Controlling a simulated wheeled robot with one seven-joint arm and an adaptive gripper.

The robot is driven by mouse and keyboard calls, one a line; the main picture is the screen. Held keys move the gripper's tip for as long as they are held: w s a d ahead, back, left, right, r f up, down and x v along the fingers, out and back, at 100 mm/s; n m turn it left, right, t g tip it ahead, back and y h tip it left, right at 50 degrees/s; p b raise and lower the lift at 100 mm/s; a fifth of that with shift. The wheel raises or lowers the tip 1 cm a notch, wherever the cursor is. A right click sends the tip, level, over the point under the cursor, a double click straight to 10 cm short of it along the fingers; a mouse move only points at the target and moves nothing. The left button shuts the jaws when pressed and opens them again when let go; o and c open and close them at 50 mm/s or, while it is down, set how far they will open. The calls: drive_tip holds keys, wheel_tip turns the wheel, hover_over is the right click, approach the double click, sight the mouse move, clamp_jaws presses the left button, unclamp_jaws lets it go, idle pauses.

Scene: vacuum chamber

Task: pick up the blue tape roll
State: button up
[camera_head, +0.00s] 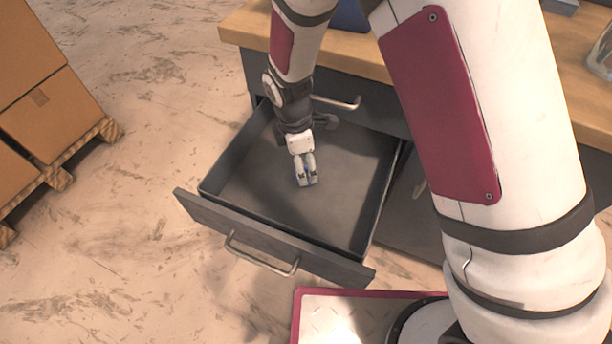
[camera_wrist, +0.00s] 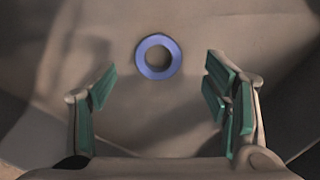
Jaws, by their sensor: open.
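The blue tape roll (camera_wrist: 141,63) is a ring that shows in the upper middle of the wrist view, lying flat on a bare surface. My gripper (camera_wrist: 161,88) is open, with its green-padded fingers apart on either side of the view. The roll appears ahead of the fingertips and between their lines, apart from both. In the head view my gripper (camera_head: 306,182) hangs down inside an open drawer (camera_head: 240,190). A small bit of blue shows at the fingers there; the roll is otherwise hidden by my gripper.
The drawer's front panel (camera_head: 270,240) with its metal handle and its side walls surround my gripper. The wooden worktop (camera_head: 247,26) overhangs behind. Cardboard boxes (camera_head: 45,105) on a pallet stand at the left. The drawer floor around my gripper looks mostly clear.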

wheel_tip(320, 180, down, 5)
drive_tip(key=shift+w+r+b, duration=0.1)
drive_tip(key=shift+w+b, duration=0.05)
drive_tip(key=shift+b, duration=0.7)
drive_tip(key=shift+c, duration=0.2)
drive_tip(key=c, duration=1.1)
drive_tip(key=shift+r, duration=0.2)
